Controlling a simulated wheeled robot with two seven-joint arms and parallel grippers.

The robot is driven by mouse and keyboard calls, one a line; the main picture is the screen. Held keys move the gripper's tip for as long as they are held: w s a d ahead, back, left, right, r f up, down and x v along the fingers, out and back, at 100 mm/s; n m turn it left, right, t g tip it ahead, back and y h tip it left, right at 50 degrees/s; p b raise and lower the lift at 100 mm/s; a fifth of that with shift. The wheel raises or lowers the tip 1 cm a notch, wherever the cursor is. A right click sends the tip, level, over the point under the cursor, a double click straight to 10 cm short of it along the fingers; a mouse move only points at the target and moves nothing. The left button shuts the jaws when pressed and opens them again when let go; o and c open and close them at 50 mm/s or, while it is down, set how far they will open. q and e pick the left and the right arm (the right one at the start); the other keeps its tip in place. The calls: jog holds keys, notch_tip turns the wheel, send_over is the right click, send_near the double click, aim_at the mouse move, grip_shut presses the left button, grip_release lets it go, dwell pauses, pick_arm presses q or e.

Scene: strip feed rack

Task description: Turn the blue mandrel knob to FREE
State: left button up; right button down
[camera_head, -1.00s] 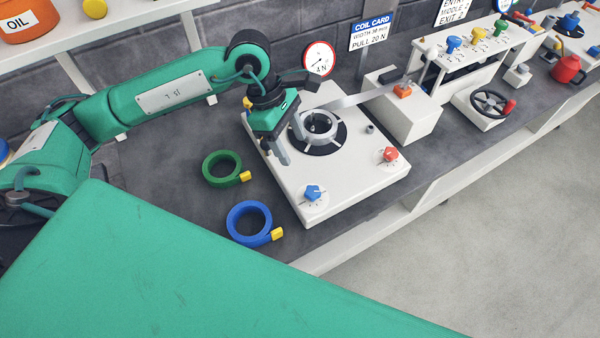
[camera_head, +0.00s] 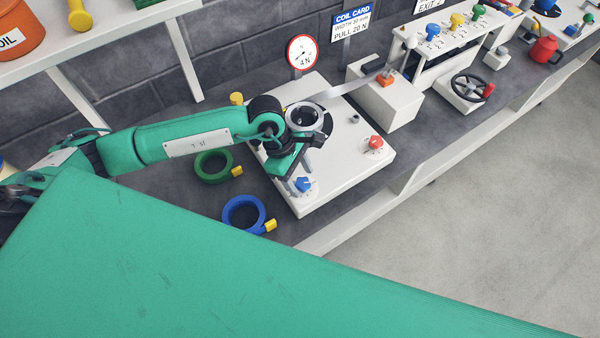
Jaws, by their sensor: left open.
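The blue mandrel knob (camera_head: 304,184) sits at the near-left corner of the white machine plate (camera_head: 340,187). My left gripper (camera_head: 296,172) is open just above and beside the blue knob, its fingers pointing down toward it. I cannot tell whether a finger touches the knob. The markings around the knob are too small to read. Behind the gripper stands the round grey mandrel (camera_head: 304,116) on a black disc. My right gripper is not in view.
A red knob (camera_head: 375,142) sits on the plate's right corner. A green ring (camera_head: 209,178) and a blue ring (camera_head: 232,228) lie on the dark bench to the left. A gauge (camera_head: 302,52) stands behind. A metal strip (camera_head: 345,90) runs to a white block (camera_head: 385,105).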

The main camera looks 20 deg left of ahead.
pick_arm(q)
jog(key=shift+d+f, duration=0.1)
jog(key=shift+f, duration=0.25)
jog(key=c, duration=1)
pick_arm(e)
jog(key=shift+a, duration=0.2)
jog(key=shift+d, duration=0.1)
pick_arm(q)
jog(key=shift+b, duration=0.3)
jog(key=n+t+b, duration=0.1)
jog(key=n+b, duration=0.1)
jog(key=shift+s+f+n, duration=0.1)
jog(key=shift+f+n, duration=0.05)
jog(key=shift+n, duration=0.25)
jog(key=shift+n+t+b, duration=0.4)
jog(key=shift+n+b, duration=0.6)
jog(key=shift+r+n+t+b, duration=0.2)
jog(key=shift+n+t+b, duration=0.1)
jog(key=shift+n+b, duration=0.25)
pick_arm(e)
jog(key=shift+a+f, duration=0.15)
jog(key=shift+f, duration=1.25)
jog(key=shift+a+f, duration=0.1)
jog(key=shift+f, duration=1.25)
